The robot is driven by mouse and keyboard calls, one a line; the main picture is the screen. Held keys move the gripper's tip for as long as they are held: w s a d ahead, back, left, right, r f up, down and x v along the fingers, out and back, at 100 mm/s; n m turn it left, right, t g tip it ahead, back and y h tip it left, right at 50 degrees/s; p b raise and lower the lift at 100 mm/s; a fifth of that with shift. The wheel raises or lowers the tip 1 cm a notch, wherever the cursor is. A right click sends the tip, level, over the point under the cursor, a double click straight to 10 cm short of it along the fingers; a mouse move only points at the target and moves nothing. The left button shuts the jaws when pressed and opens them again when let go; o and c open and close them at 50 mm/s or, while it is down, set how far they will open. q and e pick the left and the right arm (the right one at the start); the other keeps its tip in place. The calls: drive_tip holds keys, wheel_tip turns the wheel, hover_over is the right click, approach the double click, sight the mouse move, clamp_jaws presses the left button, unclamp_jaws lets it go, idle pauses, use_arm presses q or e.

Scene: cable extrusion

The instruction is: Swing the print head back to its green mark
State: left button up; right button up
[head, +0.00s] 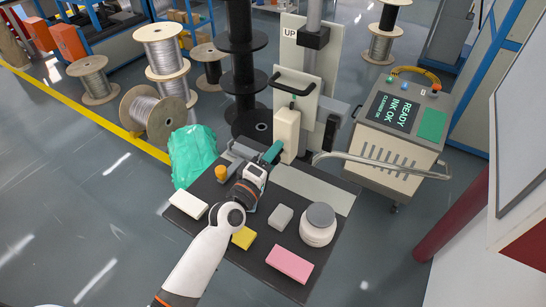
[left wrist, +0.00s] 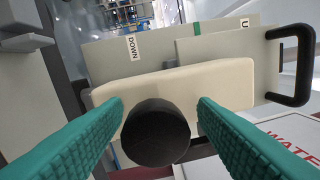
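The print head is a long beige block (head: 287,130) on the grey upright machine; it fills the middle of the left wrist view (left wrist: 175,85). A black round knob (left wrist: 156,132) sticks out from it towards my camera. My left gripper (head: 271,153) is at the block's lower part. Its green fingers (left wrist: 160,112) are apart, one on each side of the knob, with a gap at the right finger. My right gripper is out of view.
A black handle (head: 295,82) juts from the machine above the block. The dark table (head: 250,262) carries a white jar (head: 318,225), a pink block (head: 290,264) and smaller items. A cart with a READY screen (head: 396,112) and a bent metal rail (head: 380,163) stands right.

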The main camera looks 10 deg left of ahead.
use_arm(q)
drive_tip(key=shift+f, duration=0.1)
drive_tip(key=shift+s+a+f, duration=0.1)
drive_tip(key=shift+s, duration=0.2)
drive_tip(key=b+v, duration=0.2)
drive_tip(key=v, duration=0.9)
drive_tip(key=shift+s, duration=0.2)
